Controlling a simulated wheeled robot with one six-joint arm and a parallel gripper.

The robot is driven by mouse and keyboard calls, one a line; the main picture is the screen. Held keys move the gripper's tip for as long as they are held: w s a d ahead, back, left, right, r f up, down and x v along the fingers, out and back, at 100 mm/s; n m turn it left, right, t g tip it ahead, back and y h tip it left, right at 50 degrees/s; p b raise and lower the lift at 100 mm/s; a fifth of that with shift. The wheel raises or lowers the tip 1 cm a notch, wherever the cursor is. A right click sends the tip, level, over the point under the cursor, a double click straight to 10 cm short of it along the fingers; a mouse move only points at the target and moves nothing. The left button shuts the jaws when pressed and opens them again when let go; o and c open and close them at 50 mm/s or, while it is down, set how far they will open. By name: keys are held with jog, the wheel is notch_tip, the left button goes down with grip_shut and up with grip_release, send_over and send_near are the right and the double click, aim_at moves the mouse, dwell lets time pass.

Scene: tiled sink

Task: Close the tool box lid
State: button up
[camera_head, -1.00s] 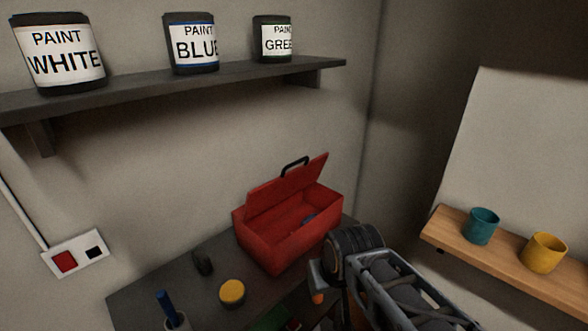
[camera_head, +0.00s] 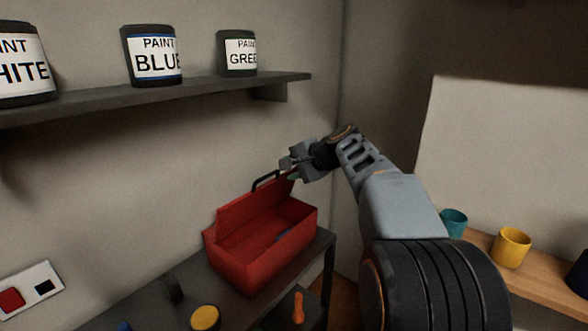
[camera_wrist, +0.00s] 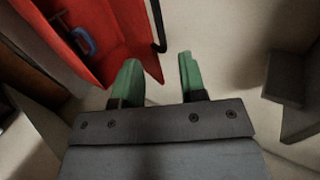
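The red tool box (camera_head: 262,262) stands on a dark table, with its lid (camera_head: 245,204) raised open at the back. A black handle (camera_head: 265,181) sticks up from the lid. My gripper (camera_head: 289,169) is at the upper right end of the lid, near the handle. In the wrist view my gripper (camera_wrist: 158,80) has its two green fingers apart with nothing between them. The red lid (camera_wrist: 115,45) is just beyond the left finger there; I cannot tell if they touch. A blue item (camera_wrist: 84,40) lies inside the box.
A dark shelf (camera_head: 200,88) with paint cans (camera_head: 152,56) hangs above the box. A yellow-topped jar (camera_head: 205,318) and a dark cylinder (camera_head: 172,288) stand in front. A wooden shelf at right holds a teal cup (camera_head: 453,223) and a yellow cup (camera_head: 511,247).

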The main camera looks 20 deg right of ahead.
aim_at(269, 176)
jog(key=shift+b+x, duration=0.3)
jog(key=shift+x, duration=5)
jog(key=shift+s+f, duration=0.1)
jog(key=c, duration=0.7)
